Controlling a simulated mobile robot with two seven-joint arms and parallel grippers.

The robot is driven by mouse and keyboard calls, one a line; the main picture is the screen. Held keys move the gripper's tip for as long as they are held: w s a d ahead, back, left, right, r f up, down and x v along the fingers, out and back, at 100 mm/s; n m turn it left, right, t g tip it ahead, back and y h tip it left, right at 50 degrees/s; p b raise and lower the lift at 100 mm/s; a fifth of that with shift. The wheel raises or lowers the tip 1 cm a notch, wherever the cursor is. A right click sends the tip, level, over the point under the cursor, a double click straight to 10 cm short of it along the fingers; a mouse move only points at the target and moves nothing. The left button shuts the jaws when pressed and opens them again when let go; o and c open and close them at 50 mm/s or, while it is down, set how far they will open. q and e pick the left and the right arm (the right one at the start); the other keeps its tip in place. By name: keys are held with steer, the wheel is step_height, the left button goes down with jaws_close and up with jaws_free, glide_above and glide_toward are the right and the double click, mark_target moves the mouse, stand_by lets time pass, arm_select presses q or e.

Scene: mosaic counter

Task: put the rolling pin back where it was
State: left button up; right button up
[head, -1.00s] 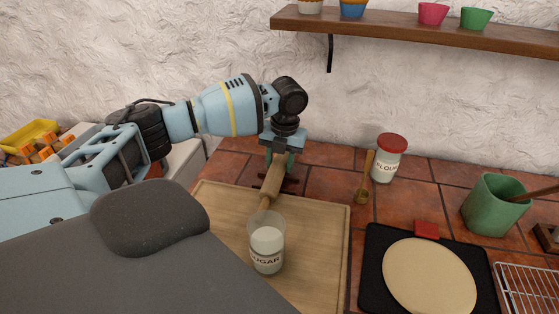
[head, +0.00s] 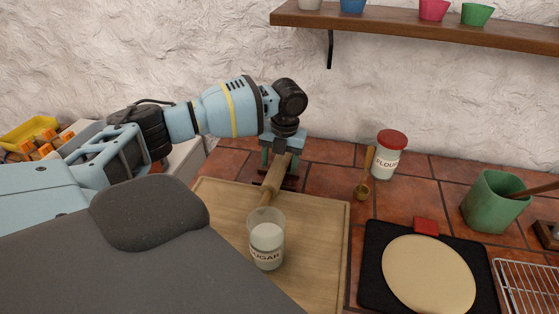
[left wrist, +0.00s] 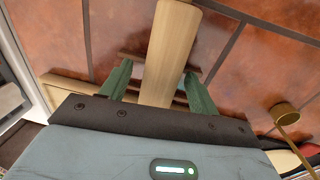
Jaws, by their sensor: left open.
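The wooden rolling pin (head: 275,180) lies at the back of the wooden board, its near handle close behind the sugar jar (head: 267,245). My left gripper (head: 280,165) is over its far part, fingers open on either side. In the left wrist view the pin (left wrist: 172,50) runs between the spread green fingers (left wrist: 160,88), with visible gaps beside it. A dark brown, bar-like piece (head: 291,184) shows beside the pin under the gripper; a brown bar also crosses behind it in the wrist view. Whether the pin rests on it is unclear. My right gripper is out of view.
The cutting board (head: 325,230) lies on terracotta tiles. To the right are a brass scoop (head: 362,190), flour jar (head: 389,155), black mat with dough (head: 428,274), green crock (head: 492,203) and wire rack (head: 530,285). A shelf (head: 420,26) hangs above. Tiles behind the board are partly clear.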

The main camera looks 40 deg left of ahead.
mark_target(282, 161)
arm_select(q)
steer(key=r, duration=0.8)
steer(key=shift+w+d+r, duration=0.25)
steer(key=shift+d+r, duration=0.05)
steer(key=shift+r, duration=0.1)
